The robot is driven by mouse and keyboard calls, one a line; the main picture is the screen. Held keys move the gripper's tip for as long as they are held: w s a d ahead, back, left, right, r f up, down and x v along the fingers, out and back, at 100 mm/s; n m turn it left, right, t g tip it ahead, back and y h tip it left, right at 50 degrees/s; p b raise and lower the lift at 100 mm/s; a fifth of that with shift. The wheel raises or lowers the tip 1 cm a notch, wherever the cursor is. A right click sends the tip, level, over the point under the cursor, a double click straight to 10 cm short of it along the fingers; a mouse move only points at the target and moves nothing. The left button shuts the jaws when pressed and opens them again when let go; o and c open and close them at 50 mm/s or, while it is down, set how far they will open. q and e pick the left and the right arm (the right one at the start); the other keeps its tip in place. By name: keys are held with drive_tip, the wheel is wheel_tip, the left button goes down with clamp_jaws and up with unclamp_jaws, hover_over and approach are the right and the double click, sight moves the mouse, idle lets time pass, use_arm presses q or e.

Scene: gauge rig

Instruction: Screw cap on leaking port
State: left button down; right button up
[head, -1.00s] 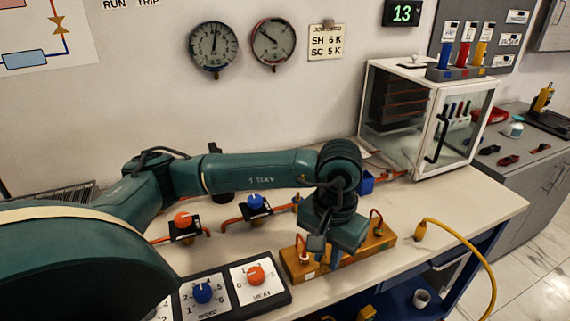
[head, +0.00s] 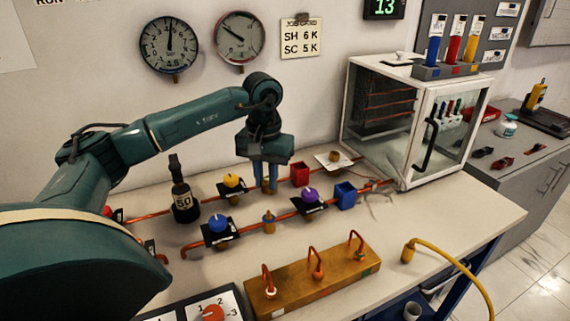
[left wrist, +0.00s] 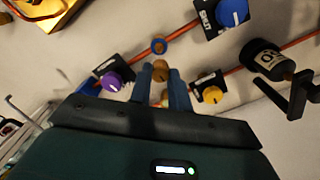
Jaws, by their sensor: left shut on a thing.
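I cannot tell whether the cap is seated on a port; the fingers hide the spot. My right gripper is not in view.
A brass-coloured block (head: 330,279) with hooked copper tubes lies at the front. A black 50 weight (head: 184,203) stands left of the gripper. A blue block (head: 345,195) and a glass-doored cabinet (head: 418,125) are to the right. The bench between pipes and block is clear.

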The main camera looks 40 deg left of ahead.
sight(268, 193)
use_arm(q)
drive_tip(key=shift+w, duration=0.4)
drive_tip(key=shift+s, duration=0.3)
drive_tip(key=shift+f+b, duration=0.5)
drive_tip(key=shift+f, duration=0.2)
wheel_tip(268, 193, down, 3)
drive_tip(key=shift+b, duration=1.05)
drive_tip(key=shift+f, duration=0.35)
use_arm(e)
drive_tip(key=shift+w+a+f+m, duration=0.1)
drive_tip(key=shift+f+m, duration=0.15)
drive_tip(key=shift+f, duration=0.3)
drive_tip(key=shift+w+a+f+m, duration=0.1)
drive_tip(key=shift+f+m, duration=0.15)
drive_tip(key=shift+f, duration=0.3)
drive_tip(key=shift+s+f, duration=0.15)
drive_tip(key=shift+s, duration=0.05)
use_arm(q)
drive_tip(key=shift+f+b, duration=0.2)
drive_tip(key=shift+b, duration=0.1)
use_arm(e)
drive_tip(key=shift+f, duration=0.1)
use_arm(q)
drive_tip(key=shift+f+b, duration=0.65)
drive_tip(key=shift+f, duration=0.25)
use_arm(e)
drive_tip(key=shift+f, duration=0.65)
